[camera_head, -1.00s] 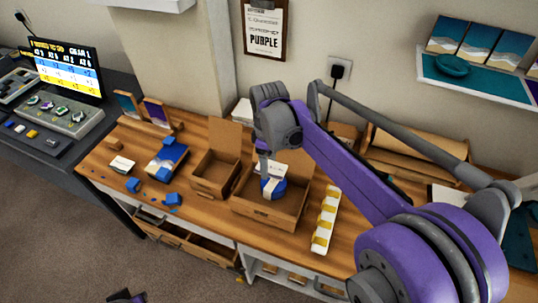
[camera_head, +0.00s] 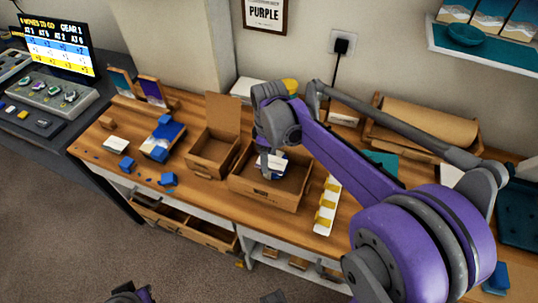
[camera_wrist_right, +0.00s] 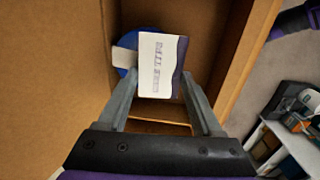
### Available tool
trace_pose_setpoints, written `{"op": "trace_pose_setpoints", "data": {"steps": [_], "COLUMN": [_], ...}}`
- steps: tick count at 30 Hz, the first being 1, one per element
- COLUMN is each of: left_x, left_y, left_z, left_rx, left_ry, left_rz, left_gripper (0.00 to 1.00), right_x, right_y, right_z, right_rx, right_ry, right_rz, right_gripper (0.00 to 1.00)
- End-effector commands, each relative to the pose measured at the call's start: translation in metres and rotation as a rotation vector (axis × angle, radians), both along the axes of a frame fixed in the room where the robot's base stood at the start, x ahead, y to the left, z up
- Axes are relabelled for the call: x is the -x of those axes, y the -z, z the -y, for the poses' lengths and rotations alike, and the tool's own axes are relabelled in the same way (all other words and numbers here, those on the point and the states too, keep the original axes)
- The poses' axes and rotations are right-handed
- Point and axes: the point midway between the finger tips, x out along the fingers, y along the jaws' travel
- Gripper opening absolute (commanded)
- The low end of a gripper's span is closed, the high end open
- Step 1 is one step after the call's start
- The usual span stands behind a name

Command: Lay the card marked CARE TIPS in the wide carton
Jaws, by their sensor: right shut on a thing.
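The wide carton (camera_head: 262,193) stands open on the wooden bench. A blue round item with a pale band (camera_wrist_right: 122,55) lies in it, partly covered by the card in the right wrist view. My right gripper (camera_wrist_right: 158,84) is shut on the white card (camera_wrist_right: 160,66), whose print reads partly as TIPS. In the head view the card (camera_head: 277,162) shows below my right gripper (camera_head: 272,168), over the carton's opening. Whether it touches the blue item is unclear. My left gripper (camera_head: 130,293) shows only in part at the bottom edge; its jaws cannot be made out.
A narrower open carton (camera_head: 207,160) stands just left of the wide one. A white strip with yellow pieces (camera_head: 327,207) lies to its right. Blue blocks (camera_head: 167,180), a small white card (camera_head: 115,145) and a blue-and-white box (camera_head: 162,140) lie further left.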

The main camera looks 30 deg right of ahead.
Motion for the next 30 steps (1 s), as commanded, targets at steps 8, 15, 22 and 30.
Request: {"op": "trace_pose_setpoints", "data": {"steps": [8, 15, 22, 30], "left_x": [0.000, 0.000, -0.001, -0.005], "left_y": [-0.001, 0.000, -0.006, -0.027], "left_z": [0.000, 0.000, 0.000, 0.000], "left_rx": [0.000, 0.000, 0.000, 0.000], "left_ry": [0.000, 0.000, 0.000, 0.000], "left_rz": [0.000, 0.000, 0.002, 0.010], "left_gripper": [0.00, 0.00, 0.00, 0.00], "right_x": [0.000, 0.000, 0.000, 0.000], "right_y": [-0.001, -0.001, -0.007, -0.035], "right_z": [0.000, 0.000, 0.000, 0.000], "right_rx": [0.000, 0.000, 0.000, 0.000], "right_ry": [0.000, 0.000, 0.000, 0.000], "right_rz": [0.000, 0.000, 0.000, 0.001], "right_gripper": [0.83, 1.00, 1.00, 1.00]}}
